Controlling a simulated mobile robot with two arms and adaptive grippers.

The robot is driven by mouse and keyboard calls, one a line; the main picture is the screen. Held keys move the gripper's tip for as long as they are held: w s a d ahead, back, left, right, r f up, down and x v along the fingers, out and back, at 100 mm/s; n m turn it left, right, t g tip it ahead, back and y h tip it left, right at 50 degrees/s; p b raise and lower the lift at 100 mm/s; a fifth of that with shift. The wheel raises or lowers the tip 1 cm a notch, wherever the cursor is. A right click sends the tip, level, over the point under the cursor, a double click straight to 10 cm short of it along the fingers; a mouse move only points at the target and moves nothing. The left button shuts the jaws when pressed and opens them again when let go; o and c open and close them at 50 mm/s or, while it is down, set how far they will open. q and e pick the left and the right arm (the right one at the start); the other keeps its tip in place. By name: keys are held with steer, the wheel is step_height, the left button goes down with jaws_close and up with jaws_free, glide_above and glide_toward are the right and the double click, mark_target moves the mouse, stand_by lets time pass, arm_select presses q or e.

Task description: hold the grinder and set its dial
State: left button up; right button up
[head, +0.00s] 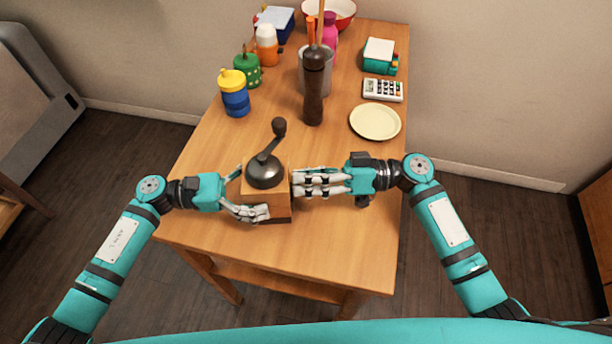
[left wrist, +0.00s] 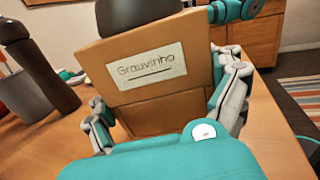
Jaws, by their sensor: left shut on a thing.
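The grinder (head: 267,190) is a wooden box with a dark dome and a crank handle, upright near the front of the wooden table. My left gripper (head: 246,193) is shut on it, with fingers on two sides of the box. In the left wrist view, the grinder's wooden face (left wrist: 150,105) carries a label reading "Grauvinho", and fingers flank it on both sides. My right gripper (head: 296,184) points left, its fingertips at or very near the grinder's right side. I cannot tell whether it touches or how far it is open. I cannot make out the dial.
Behind the grinder, a dark brown mill (head: 313,95) stands before a grey utensil pot (head: 325,72). A cream plate (head: 375,121) and a calculator (head: 383,90) lie at right. A yellow-and-blue jar (head: 235,95) and a green jar (head: 247,70) stand at left. The table front is clear.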

steer(key=o, duration=0.4)
steer(key=d, duration=1.2)
steer(key=shift+s, duration=0.1)
